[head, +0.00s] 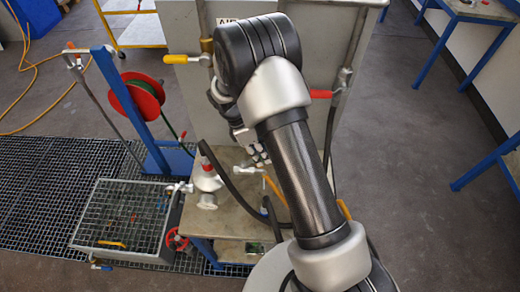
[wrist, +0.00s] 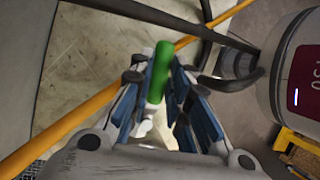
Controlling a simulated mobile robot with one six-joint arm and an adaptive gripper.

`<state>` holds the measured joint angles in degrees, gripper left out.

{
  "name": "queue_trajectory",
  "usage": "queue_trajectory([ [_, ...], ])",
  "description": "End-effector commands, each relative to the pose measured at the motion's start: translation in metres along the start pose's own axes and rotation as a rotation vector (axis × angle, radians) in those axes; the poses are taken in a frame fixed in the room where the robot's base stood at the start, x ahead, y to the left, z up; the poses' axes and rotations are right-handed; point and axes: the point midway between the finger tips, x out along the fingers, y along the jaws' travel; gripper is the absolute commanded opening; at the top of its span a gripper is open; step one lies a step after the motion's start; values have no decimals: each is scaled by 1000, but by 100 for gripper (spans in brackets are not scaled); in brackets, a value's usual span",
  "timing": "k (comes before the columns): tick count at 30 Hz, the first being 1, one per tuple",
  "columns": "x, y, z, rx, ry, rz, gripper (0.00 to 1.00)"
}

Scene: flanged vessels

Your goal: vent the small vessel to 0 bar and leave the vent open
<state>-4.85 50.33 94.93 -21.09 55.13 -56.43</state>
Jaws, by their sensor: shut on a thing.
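My gripper (head: 258,152) is over the bench top, partly hidden by my arm in the head view. In the wrist view my gripper (wrist: 160,78) has its blue-padded fingers closed around a slim handle with a green grip (wrist: 161,62) and a pale lower part. What the handle is fixed to is hidden by the fingers. A small silver flanged vessel (head: 207,182) with a red part on top stands on the bench, left of my gripper. No pressure reading is legible.
A grey rounded body (wrist: 283,80) with a dark red panel is close on the right in the wrist view. An orange-yellow line (wrist: 75,118) and dark hoses cross nearby. Yellow (head: 178,59) and red (head: 320,94) valve levers flank the panel. A grated tray (head: 88,242) stands left.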

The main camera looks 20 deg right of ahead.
Motion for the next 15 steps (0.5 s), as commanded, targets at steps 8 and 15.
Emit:
queue_trajectory([
  [8, 1, -7, 0, 96, 21, -41, 0],
  [15, 2, -8, 0, 123, 26, -51, 0],
])
